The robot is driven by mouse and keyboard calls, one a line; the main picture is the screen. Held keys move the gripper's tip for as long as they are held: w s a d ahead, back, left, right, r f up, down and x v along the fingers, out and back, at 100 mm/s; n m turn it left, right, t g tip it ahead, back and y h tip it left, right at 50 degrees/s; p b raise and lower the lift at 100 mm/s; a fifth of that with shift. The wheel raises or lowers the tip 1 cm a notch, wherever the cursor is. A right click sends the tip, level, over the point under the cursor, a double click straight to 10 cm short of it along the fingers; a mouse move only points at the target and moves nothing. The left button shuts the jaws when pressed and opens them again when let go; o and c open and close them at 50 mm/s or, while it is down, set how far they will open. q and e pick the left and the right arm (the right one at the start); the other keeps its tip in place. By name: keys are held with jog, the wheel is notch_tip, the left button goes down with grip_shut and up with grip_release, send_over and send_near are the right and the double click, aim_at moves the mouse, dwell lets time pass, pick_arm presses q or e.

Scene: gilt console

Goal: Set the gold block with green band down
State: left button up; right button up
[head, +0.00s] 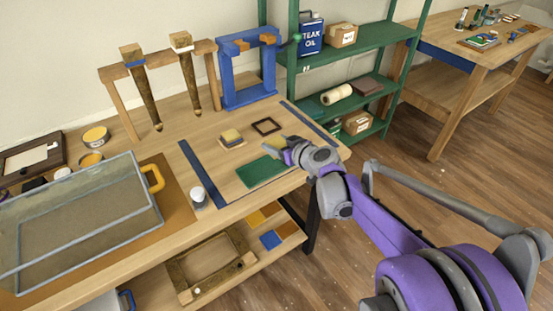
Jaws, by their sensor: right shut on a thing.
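My right gripper (283,145) reaches in from the right over the workbench (150,130). It is shut on a small gold and green piece, which appears to be the gold block with green band (272,142). The jaws and arm partly cover the block, and it is too small to tell whether it touches anything. It shows just above the far edge of a green mat (262,171) in the picture. My left gripper is not in view.
A yellow-topped block (231,136) and a dark square frame (266,126) lie just left of the gripper. A blue frame stand (249,70) rises behind. A white-capped jar (198,197) and a glass-lidded case (80,225) stand left. Green shelves (345,60) stand behind right.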

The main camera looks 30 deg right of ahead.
aim_at(277, 162)
jog(key=shift+f+b, duration=0.55)
jog(key=shift+f, duration=1.8)
jog(key=shift+f, duration=0.15)
jog(key=o, duration=1.4)
jog(key=shift+c, duration=0.2)
